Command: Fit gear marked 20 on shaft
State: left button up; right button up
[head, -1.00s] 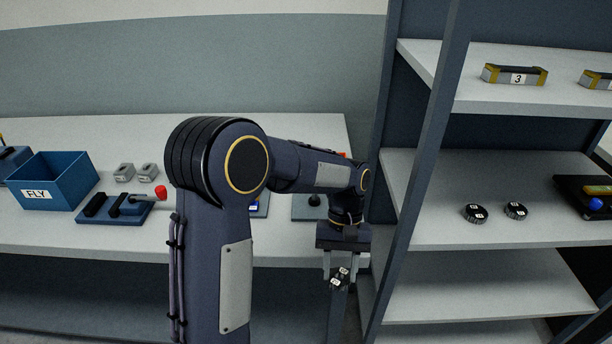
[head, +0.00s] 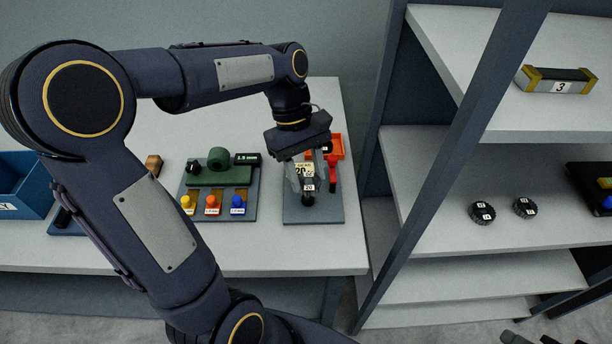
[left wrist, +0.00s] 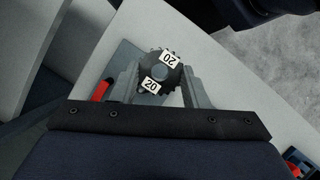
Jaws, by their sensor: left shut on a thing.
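The gear marked 20 (left wrist: 160,74) is dark and toothed, with two white 20 labels, between the fingers of my left gripper (left wrist: 161,82) in the left wrist view. In the head view my left gripper (head: 305,178) points down over a grey base plate (head: 327,214), shut on the gear (head: 308,187). A dark upright piece, perhaps the shaft, shows just below the gear; the fingers and gear hide most of it. I cannot tell whether the gear touches it. Dark bars at the head view's lower right may be my right gripper; their state is unclear.
A shelf rack (head: 440,215) at right holds two dark gears (head: 482,211). A blue bin (head: 30,172) is far left.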

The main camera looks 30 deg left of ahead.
pick_arm(q)
jog(key=w+a+f, duration=0.1)
jog(key=f, duration=0.1)
jog(key=w+a+f, duration=0.1)
jog(key=w+f, duration=0.1)
jog(key=w+a+f, duration=0.1)
jog(key=f, duration=0.1)
jog(key=shift+w, duration=0.35)
jog(key=shift+w+f, duration=0.1)
jog(key=shift+f, duration=1.55)
jog(key=shift+f, duration=0.65)
jog(key=o, duration=1.1)
jog(key=shift+c, duration=0.2)
